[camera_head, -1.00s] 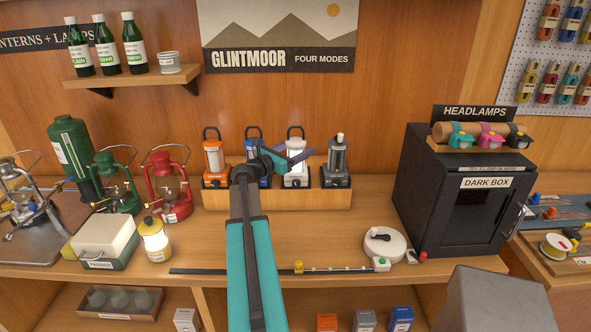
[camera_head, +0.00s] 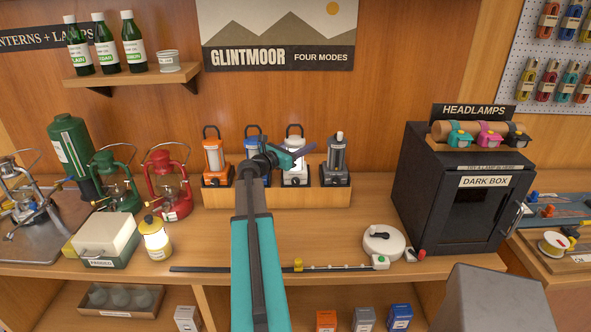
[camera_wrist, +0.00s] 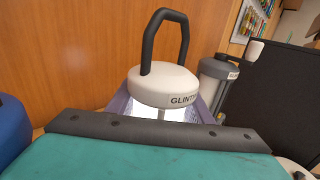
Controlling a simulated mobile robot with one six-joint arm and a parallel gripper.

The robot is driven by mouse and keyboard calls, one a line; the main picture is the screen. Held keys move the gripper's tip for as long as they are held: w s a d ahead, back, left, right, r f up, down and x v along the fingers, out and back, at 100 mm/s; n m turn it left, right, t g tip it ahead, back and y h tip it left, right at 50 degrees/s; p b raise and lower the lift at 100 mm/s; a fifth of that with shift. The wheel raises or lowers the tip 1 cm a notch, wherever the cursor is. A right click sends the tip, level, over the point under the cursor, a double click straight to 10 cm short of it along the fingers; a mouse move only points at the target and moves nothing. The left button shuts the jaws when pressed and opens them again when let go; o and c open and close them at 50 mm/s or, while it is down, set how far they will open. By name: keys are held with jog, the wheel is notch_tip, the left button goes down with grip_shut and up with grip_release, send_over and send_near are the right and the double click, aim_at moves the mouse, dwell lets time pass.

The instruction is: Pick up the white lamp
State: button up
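The white lamp (camera_head: 294,174) stands upright in the wooden holder, third from the left, with a dark loop handle. In the wrist view its white cap and handle (camera_wrist: 163,86) fill the middle, with the lit body partly hidden below. My gripper (camera_head: 291,156) is in front of the lamp at its upper part, covering some of it. In the wrist view, purple-grey finger parts show on both sides of the lamp below the cap, so the gripper looks open around it. Contact between fingers and lamp cannot be made out.
An orange lamp (camera_head: 214,160) and a blue lamp (camera_head: 252,146) stand left of it, a grey lamp (camera_head: 336,160) close on the right. The wooden holder (camera_head: 320,198) is on the counter. The black dark box (camera_head: 420,190) stands further right.

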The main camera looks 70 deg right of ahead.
jog(key=shift+w, duration=0.1)
grip_shut()
jog(key=shift+r, duration=0.15)
